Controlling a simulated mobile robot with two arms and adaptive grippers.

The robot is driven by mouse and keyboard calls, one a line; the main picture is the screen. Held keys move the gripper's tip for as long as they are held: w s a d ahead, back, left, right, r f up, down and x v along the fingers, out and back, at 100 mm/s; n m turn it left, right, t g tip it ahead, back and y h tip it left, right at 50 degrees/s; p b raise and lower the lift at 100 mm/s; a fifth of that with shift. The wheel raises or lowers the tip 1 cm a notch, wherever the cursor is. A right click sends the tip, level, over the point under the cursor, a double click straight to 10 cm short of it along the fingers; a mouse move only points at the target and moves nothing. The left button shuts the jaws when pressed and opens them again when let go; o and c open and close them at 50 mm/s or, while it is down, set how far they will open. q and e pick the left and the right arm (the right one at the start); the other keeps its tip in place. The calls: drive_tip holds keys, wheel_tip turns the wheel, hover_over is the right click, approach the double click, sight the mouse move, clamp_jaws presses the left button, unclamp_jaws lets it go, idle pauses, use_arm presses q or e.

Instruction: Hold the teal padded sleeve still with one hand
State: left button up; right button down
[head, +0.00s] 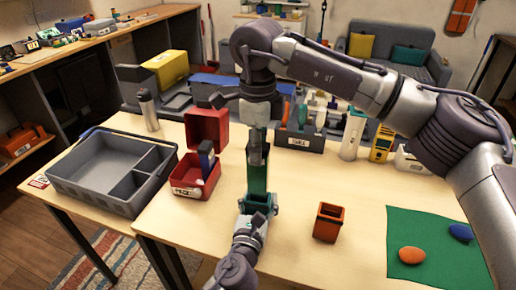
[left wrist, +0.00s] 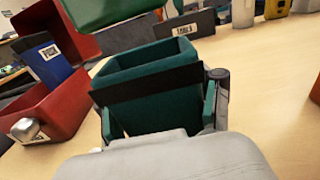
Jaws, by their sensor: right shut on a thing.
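The teal padded sleeve (head: 258,184) stands upright on the table, with its open top and a black band showing in the left wrist view (left wrist: 150,72). My left gripper (head: 258,204) is at its near side, with its fingers spread on either side of the sleeve; it looks open, and contact is unclear. My right gripper (head: 256,150) is above the sleeve, shut on a green thing. A green thing (left wrist: 108,10) hangs over the sleeve at the top of the left wrist view, apart from it. Its full shape is cut off.
A grey divided tray (head: 84,190) is at left. An open red box (head: 190,190) holding a blue item stands left of the sleeve. A small orange bin (head: 328,222) stands right. A green mat (head: 420,225) bears orange and blue ovals. A labelled organiser (head: 300,140) is behind.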

use_arm(q)
drive_tip(key=o, duration=0.6)
drive_tip(key=v, duration=1.2)
